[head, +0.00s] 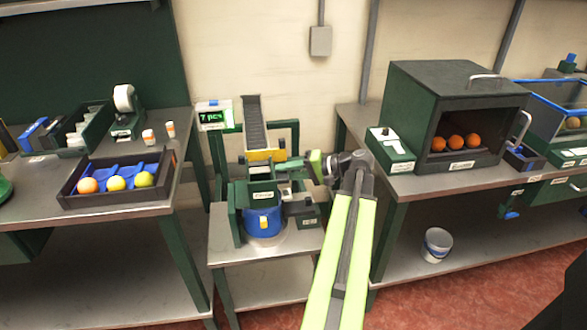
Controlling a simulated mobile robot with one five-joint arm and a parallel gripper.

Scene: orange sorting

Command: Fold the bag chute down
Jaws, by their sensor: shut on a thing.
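The bag chute (255,123) is a long dark ribbed ramp that stands raised and steep, with a yellow part at its foot. It rises from the green machine (237,212) on the small middle table. A blue round container (262,222) sits in the machine below the chute. My gripper (304,166) reaches in from the right, at the right side of the chute's foot. It is shut on a small part there. The exact part between the fingers is too small to make out, and my wrist partly hides this area.
A green display (215,116) reading "7 pcs" stands left of the chute. A tray of fruit (117,203) is on the left table. A dark box with oranges (412,106) stands on the right bench. A white bucket (437,244) sits on the right lower shelf.

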